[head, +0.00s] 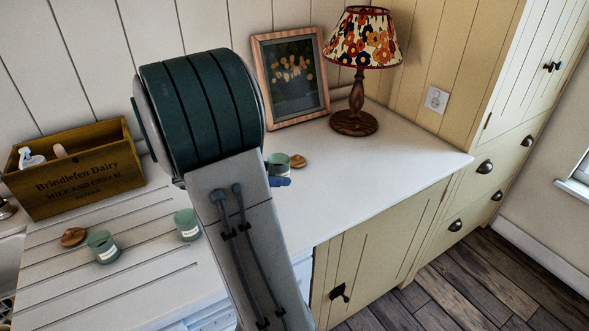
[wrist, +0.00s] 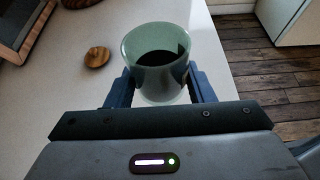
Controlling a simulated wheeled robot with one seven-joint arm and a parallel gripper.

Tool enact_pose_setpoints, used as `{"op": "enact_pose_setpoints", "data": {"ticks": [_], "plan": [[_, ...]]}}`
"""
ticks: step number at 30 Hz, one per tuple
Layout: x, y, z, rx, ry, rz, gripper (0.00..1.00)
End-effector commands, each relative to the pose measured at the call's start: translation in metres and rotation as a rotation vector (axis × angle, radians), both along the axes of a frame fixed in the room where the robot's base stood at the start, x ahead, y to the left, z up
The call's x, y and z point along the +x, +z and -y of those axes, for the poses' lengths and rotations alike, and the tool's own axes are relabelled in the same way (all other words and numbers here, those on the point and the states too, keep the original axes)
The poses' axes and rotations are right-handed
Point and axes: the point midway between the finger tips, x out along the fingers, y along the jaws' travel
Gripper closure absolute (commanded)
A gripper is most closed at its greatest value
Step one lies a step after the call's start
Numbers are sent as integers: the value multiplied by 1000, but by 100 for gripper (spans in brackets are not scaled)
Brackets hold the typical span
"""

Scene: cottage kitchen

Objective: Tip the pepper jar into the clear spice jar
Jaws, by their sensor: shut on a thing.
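My gripper (wrist: 160,88) is shut on a pale green, see-through jar (wrist: 157,52), with one blue finger on each side. The jar is open and upright, with dark contents inside. In the head view, this jar (head: 278,164) shows beyond my arm, and a blue finger of my gripper (head: 280,182) shows below it. I cannot tell whether it touches the counter. Two similar green jars stand on the counter at the left, one (head: 103,247) with a pale label and one (head: 188,224) close to my arm. I cannot tell which is the clear spice jar.
A round wooden lid (wrist: 96,57) lies beside the held jar; another lid (head: 73,237) lies at the left. A wooden crate (head: 75,172), picture frame (head: 290,77) and lamp (head: 358,70) stand at the back. The counter (head: 400,155) is clear at the right, up to its front edge.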

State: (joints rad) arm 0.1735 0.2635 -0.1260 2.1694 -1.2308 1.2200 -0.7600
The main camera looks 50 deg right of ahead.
Motion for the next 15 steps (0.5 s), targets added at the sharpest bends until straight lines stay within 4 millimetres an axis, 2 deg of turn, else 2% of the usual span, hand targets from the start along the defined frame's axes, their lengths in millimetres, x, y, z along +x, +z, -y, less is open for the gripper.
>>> {"op": "enact_pose_setpoints", "data": {"ticks": [1, 6, 12, 15], "plan": [[16, 5, -15, 10, 9, 1, 76], [55, 1, -67, 44, 6, 8, 76], [91, -5, -138, 79, 5, 10, 76], [102, -9, -172, 92, 7, 9, 76]]}}
